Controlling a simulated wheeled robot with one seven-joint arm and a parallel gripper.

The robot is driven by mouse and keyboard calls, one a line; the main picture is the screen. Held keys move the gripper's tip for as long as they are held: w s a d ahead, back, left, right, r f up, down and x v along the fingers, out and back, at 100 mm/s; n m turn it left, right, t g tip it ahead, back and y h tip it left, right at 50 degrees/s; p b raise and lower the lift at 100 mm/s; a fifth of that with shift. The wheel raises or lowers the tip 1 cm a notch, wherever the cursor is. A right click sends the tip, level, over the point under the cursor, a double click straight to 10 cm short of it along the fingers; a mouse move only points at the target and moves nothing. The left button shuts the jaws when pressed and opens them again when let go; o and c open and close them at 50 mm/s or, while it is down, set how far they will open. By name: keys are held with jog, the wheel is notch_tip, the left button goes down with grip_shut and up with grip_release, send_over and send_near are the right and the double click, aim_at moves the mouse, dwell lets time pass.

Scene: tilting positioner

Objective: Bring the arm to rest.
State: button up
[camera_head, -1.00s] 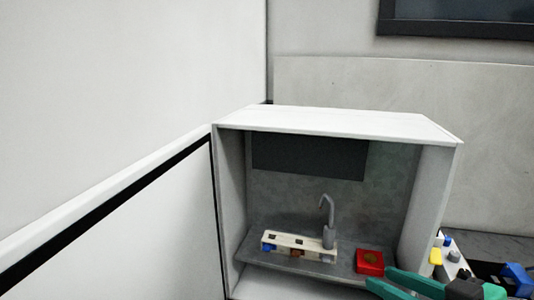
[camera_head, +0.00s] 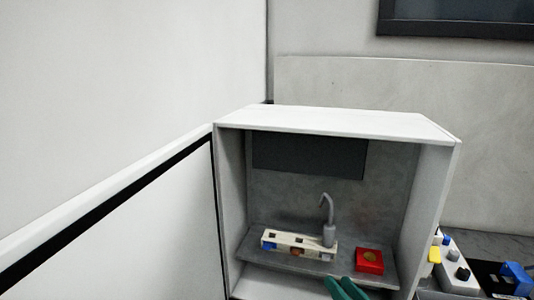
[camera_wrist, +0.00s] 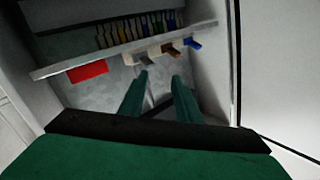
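My gripper (camera_head: 346,287) shows at the bottom edge of the head view, in front of the white box, as two green fingers. In the wrist view my gripper (camera_wrist: 161,76) has its green fingers apart, with no object seen between them. The open-fronted box (camera_head: 340,118) holds a grey tilted shelf (camera_head: 345,263). On the shelf are a beige slotted rack (camera_head: 285,238), a grey hooked piece (camera_head: 329,235) at its right end, and a red block (camera_head: 361,268) with a yellowish round centre. A red patch (camera_wrist: 88,72) shows in the wrist view.
The box's side walls and top enclose the shelf closely. Right of the box are a grey block with coloured knobs (camera_head: 461,280) and a blue item (camera_head: 517,275) on a dark surface. A white panel (camera_head: 120,230) stands at the left. Several coloured strips (camera_wrist: 140,28) show in the wrist view.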

jog(key=s+a+f+m+h, duration=0.2)
jog(key=s+a+f, duration=0.1)
jog(key=f, duration=0.5)
jog(key=s+a+f+m+h, duration=0.2)
jog(key=a+f, duration=0.1)
jog(key=f, duration=0.5)
jog(key=s+a+f+m+h, duration=0.2)
jog(key=s+a+f, duration=0.15)
jog(key=f, duration=0.45)
jog(key=s+a+f+n, duration=0.1)
jog(key=s+a+n, duration=0.2)
jog(key=s, duration=0.9)
jog(key=s+a+f+n, duration=0.2)
jog(key=s+a+n, duration=0.1)
jog(key=s, duration=1)
jog(key=shift+s+a+n+g, duration=0.3)
jog(key=shift+a+g, duration=0.1)
jog(key=shift+a, duration=0.2)
